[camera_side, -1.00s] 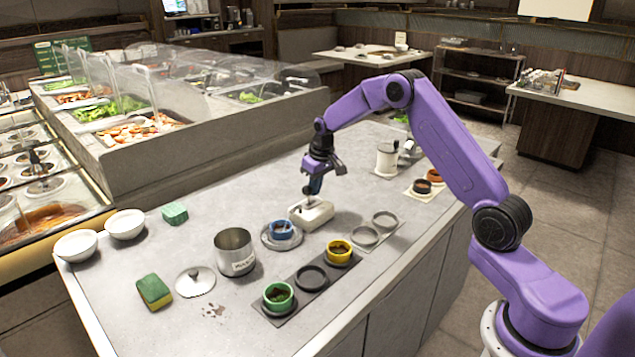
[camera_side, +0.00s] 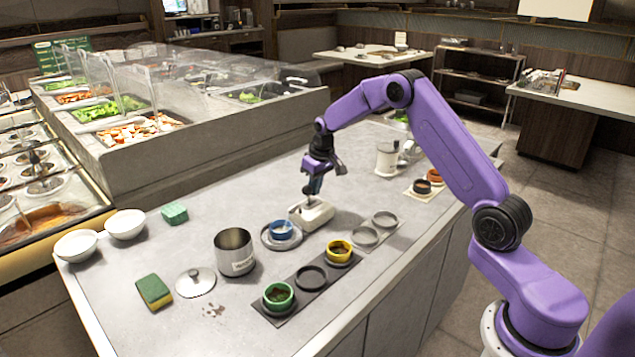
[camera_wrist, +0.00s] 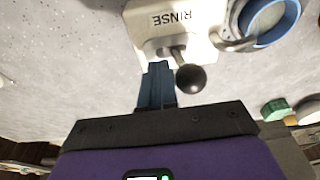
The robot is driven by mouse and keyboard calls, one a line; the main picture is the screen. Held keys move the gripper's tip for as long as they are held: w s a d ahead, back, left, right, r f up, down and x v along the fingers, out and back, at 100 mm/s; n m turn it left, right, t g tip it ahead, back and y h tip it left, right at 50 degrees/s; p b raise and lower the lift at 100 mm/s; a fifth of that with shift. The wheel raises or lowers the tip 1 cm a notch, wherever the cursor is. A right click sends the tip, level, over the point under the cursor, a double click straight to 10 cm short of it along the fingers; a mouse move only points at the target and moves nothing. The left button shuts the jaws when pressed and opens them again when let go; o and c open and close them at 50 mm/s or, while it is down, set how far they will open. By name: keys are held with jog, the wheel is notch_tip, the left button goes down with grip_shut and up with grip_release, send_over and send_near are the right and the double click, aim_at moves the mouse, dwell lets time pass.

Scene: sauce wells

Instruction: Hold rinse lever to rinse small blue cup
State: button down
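The white rinse unit (camera_side: 316,215) stands mid-counter; in the wrist view its top (camera_wrist: 165,20) reads RINSE. Its lever (camera_wrist: 190,76) has a dark ball knob. The small blue cup (camera_side: 280,230) sits upright on a round grey drip tray (camera_side: 266,240) beside the unit. It also shows in the wrist view (camera_wrist: 268,41), under the spout, its inside pale. My gripper (camera_side: 309,194) points down at the unit. Its blue fingers (camera_wrist: 156,72) look shut together, close beside the lever and apparently not around it. Whether they touch it cannot be told.
A metal pot (camera_side: 235,252), its lid (camera_side: 195,282) and a sponge (camera_side: 154,291) are left of the unit. Green (camera_side: 278,297) and yellow (camera_side: 339,251) cups sit in a dark holder (camera_side: 311,279) in front. A grey two-ring holder (camera_side: 365,236) is close right.

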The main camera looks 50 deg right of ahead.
dwell(0.3)
jog(key=shift+d, duration=2.5)
notch_tip(320, 180, up, 8)
jog(key=s+a+r+n+g, duration=0.1)
jog(key=s+a+r+n, duration=0.2)
jog(key=s+a, duration=0.7)
jog(key=s+a+r+n, duration=0.25)
jog(key=s+a, duration=0.35)
jog(key=a, duration=0.7)
jog(key=s+a+n, duration=0.3)
jog(key=s+a, duration=0.1)
jog(key=s, duration=1)
jog(key=s+d+f+n, duration=0.1)
jog(key=s+n, duration=0.1)
jog(key=s, duration=0.5)
jog(key=s+d+f+n+g, duration=0.1)
jog(key=s+d+n, duration=0.1)
jog(key=s, duration=0.6)
jog(key=shift+s+d+f, duration=0.2)
jog(key=shift+s+d, duration=0.05)
